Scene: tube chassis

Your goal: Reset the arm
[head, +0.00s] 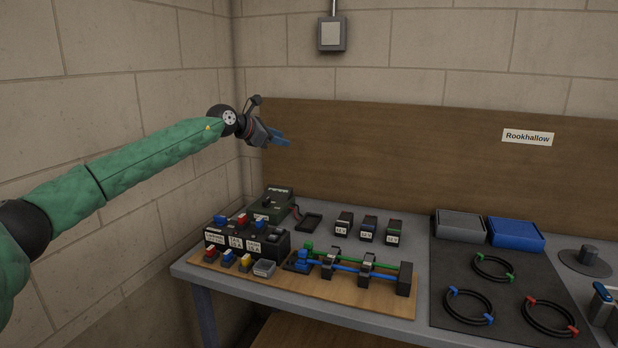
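My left arm, in a green sleeve, reaches in from the left in the head view. Its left gripper (281,140), with blue fingers, is raised in front of the back corner, above the bench and apart from everything on it. No object shows at its fingers. The fingers are small and seen from the side, so I cannot tell whether they are open or shut. My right gripper is not in view.
The grey bench (384,318) holds a wooden board (335,300) with blue and green tubes, dark labelled blocks, a green box (270,205), and a dark mat (520,275) with 3 rings. Grey (460,226) and blue (516,234) bins stand behind. A wooden panel (420,150) backs the bench.

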